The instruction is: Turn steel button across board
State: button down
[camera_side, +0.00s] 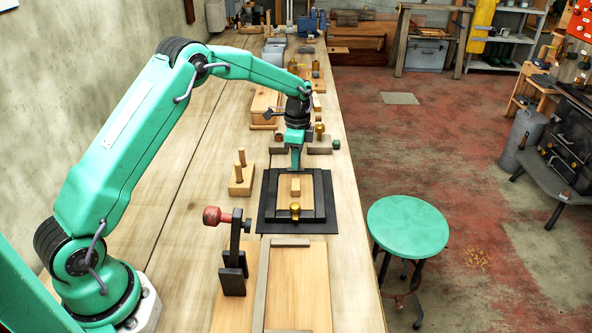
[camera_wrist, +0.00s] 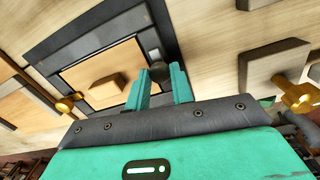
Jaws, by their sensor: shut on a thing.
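My gripper (camera_side: 296,165) is pointed down at the far edge of a dark frame (camera_side: 264,200) that holds a light wooden board (camera_side: 284,186) with a wooden block handle (camera_side: 295,188). In the wrist view, the two green fingers (camera_wrist: 162,74) are shut on the steel button (camera_wrist: 155,66), a small dark grey piece at the frame's edge. The fingers hide part of it, and its exact angle cannot be told. In the side view it is hidden behind the gripper. A brass button (camera_side: 295,209) sits at the board's near edge; it also shows in the wrist view (camera_wrist: 65,104).
A clamp with a red knob (camera_side: 212,216) stands left of the near wooden tray (camera_side: 290,243). A pegged wood block (camera_side: 241,182) is to the left. Grey blocks with brass knobs (camera_side: 320,142) lie just beyond the gripper. The bench edge is close on the right.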

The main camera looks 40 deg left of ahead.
jog(key=shift+n, duration=0.4)
jog(key=n, duration=0.8)
jog(key=shift+a, duration=0.1)
jog(key=n, duration=0.4)
jog(key=shift+n, duration=0.3)
jog(key=n, duration=0.4)
jog(key=shift+n+t, duration=0.3)
jog(key=shift+t, duration=0.1)
jog(key=c, duration=1.2)
grip_release()
